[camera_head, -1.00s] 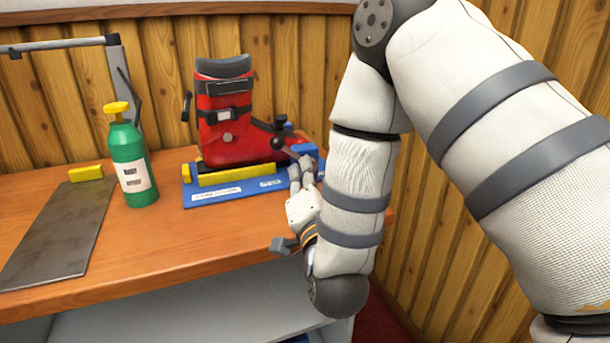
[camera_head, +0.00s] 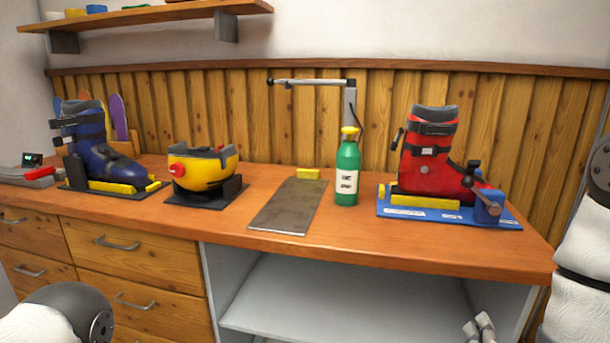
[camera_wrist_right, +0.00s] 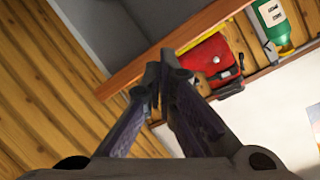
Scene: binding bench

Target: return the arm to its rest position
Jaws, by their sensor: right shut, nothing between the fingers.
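My right arm (camera_head: 585,245) comes down along the right edge of the head view, with its middle part cut off by the frame. My right gripper (camera_head: 480,328) shows at the bottom edge of that view, low in front of the bench's open shelf space and clear of the bench top. In the right wrist view, the fingers of my right gripper (camera_wrist_right: 165,75) meet at their tips, with nothing seen between them. A rounded part of my left arm (camera_head: 65,315) shows at the bottom left of the head view; its gripper is out of view.
The bench's right front corner lies near my right arm.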

